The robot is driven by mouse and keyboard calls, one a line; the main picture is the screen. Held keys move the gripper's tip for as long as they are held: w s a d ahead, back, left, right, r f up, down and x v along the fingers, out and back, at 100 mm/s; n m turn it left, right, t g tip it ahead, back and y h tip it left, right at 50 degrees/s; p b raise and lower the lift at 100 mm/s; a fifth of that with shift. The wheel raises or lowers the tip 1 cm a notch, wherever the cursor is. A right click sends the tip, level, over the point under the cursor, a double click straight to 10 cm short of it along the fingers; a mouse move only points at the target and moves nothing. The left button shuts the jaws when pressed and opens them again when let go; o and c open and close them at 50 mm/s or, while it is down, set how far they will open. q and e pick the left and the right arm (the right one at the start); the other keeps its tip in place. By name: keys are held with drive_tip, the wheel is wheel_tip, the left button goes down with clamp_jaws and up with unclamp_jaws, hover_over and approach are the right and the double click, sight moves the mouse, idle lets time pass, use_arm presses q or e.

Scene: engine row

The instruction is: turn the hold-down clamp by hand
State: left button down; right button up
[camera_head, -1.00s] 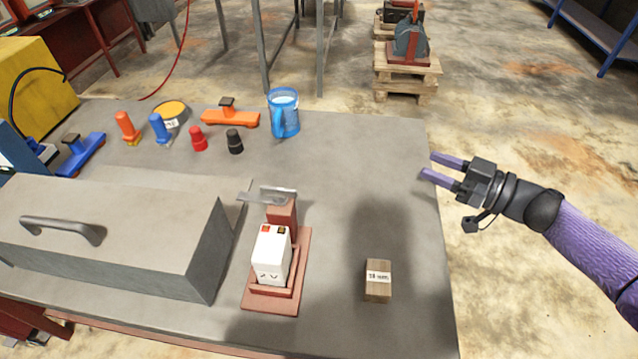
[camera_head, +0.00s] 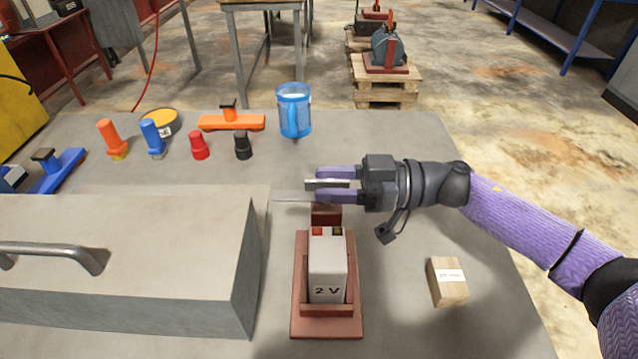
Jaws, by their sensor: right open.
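The hold-down clamp (camera_head: 293,197) is a grey metal bar on top of a red-brown post (camera_head: 327,215) behind the white 2 V battery cell (camera_head: 327,266). Its flat arm points left, and its upright tab (camera_head: 322,184) shows between my fingers. The cell stands upright in a red-brown tray (camera_head: 300,318). My right gripper (camera_head: 335,184) is open, with one purple finger on the far side of the tab and one on the near side. The near finger hides part of the clamp. I cannot tell whether either finger touches it. My left gripper is not in view.
A large grey box with a handle (camera_head: 190,225) stands left of the tray. A wooden block (camera_head: 447,283) lies to the right. The bench right of the tray is mostly clear.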

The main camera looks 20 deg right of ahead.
drive_tip(key=shift+w+a, duration=0.2)
drive_tip(key=shift+a, duration=0.5)
clamp_jaws()
idle(0.9)
